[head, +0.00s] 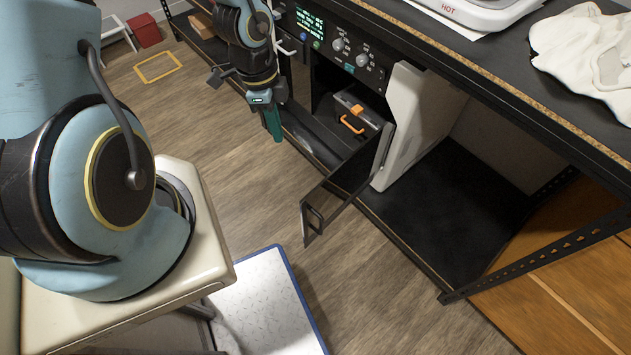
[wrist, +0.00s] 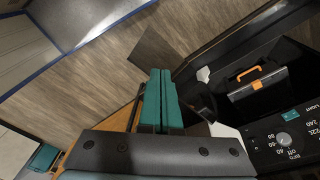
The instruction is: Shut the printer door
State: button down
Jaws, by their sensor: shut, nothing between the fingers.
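The printer (head: 412,115) stands under the bench, with a display and knobs on its front panel. Its dark door (head: 352,170) stands open, swung out from the right side of the opening, with a bar handle (head: 312,215) at its free end. My gripper (head: 272,125) has teal fingers pressed together and empty. It hangs in front of the left part of the printer, apart from the door in the head view. In the wrist view the fingers (wrist: 160,97) point toward the floor and hide part of what lies behind.
A dark toolbox with an orange handle (head: 356,118) sits inside the printer; it also shows in the wrist view (wrist: 258,85). A blue-edged mat (head: 265,300) lies on the floor in front. The wooden floor (head: 235,175) between is clear. The bench edge (head: 480,75) overhangs.

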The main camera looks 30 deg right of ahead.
aim_at(316, 188)
jog(key=s+d+f+m+g, duration=0.2)
jog(key=s+d+f+m, duration=0.25)
jog(key=s+m, duration=0.4)
jog(key=shift+n+h, duration=0.3)
jog(key=shift+n, duration=0.15)
jog(key=shift+w+a+f+p+x, duration=0.25)
jog(key=shift+p+x, duration=0.45)
jog(key=shift+x, duration=0.8)
jog(key=shift+w+r+p+x, duration=0.1)
jog(key=shift+w+p+x, duration=0.4)
jog(key=shift+x, duration=0.95)
jog(key=shift+w+a+f+p+x, duration=0.15)
jog(key=shift+p+x, duration=0.7)
jog(key=shift+x, duration=0.65)
jog(key=shift+w, duration=0.15)
